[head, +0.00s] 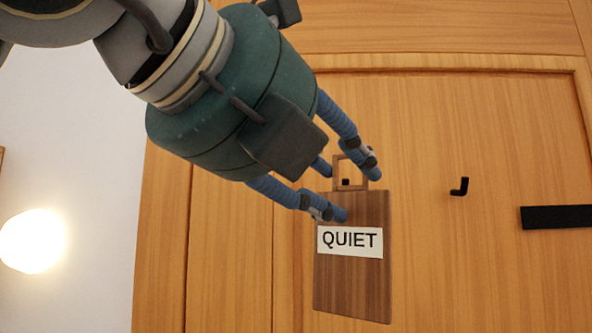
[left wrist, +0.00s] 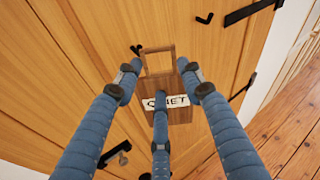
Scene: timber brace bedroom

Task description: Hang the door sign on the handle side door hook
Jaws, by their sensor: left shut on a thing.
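The door sign (head: 351,285) is a dark brown board with a white QUIET label and a square wooden loop (head: 338,174) on top. My left gripper (head: 347,193) is shut on its upper part; its blue fingers also show around the sign (left wrist: 180,116) in the left wrist view. The handle-side hook (head: 346,183) is small and black and shows through the loop in the head view. In the left wrist view this hook (left wrist: 136,50) appears just outside the loop's upper left corner. I cannot tell the gap between them. My right gripper is not in view.
A second black hook (head: 460,187) is on the door to the right, bare. A black hinge strap (head: 556,217) lies beyond it. The door handle (left wrist: 115,153) shows at lower left in the left wrist view. A lit lamp (head: 32,240) is by the white wall.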

